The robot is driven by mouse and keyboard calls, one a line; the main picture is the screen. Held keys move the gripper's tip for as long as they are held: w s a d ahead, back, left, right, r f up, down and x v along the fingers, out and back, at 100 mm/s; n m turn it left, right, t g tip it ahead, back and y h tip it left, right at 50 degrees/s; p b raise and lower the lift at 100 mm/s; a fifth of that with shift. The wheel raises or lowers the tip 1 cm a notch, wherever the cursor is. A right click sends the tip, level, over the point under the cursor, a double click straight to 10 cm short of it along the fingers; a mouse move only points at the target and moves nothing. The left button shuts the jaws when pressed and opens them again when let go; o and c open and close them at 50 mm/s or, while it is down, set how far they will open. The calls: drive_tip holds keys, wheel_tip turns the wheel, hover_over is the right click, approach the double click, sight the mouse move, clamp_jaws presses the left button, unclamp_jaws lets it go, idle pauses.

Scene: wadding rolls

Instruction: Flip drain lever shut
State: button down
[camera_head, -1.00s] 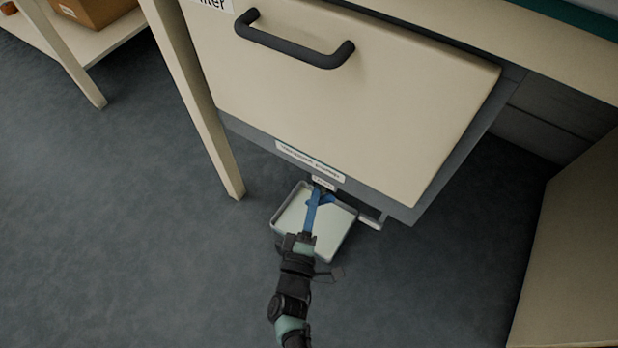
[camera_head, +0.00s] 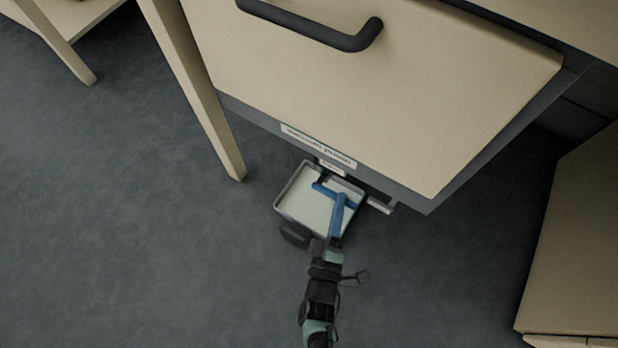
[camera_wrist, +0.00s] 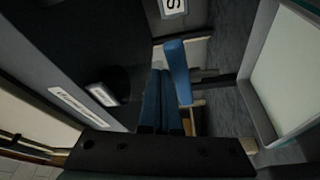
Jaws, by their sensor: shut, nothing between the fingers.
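The blue drain lever (camera_head: 326,190) is under the front edge of the cream cabinet, over a pale tray (camera_head: 297,208). In the wrist view the lever (camera_wrist: 178,70) is a lighter blue bar just beyond my fingertips. My gripper (camera_head: 340,198) has blue fingers pressed together with nothing between them. Its tips are at the lever in the head view and overlap its right part. I cannot tell whether they touch it. In the wrist view my gripper (camera_wrist: 163,78) is beside a dark rounded fitting (camera_wrist: 110,82). The lever's pivot is hard to make out.
The cream cabinet front (camera_head: 370,100) with a dark handle (camera_head: 315,32) overhangs the tray. A table leg (camera_head: 205,110) stands to the left. A cream panel (camera_head: 575,240) stands to the right. The grey floor (camera_head: 130,230) at left is clear.

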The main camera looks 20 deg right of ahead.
drive_tip(key=shift+s+d+f+m+b, duration=0.1)
drive_tip(key=shift+s+f+m+b, duration=0.05)
drive_tip(key=shift+f+m+b, duration=0.55)
drive_tip(key=shift+f, duration=0.1)
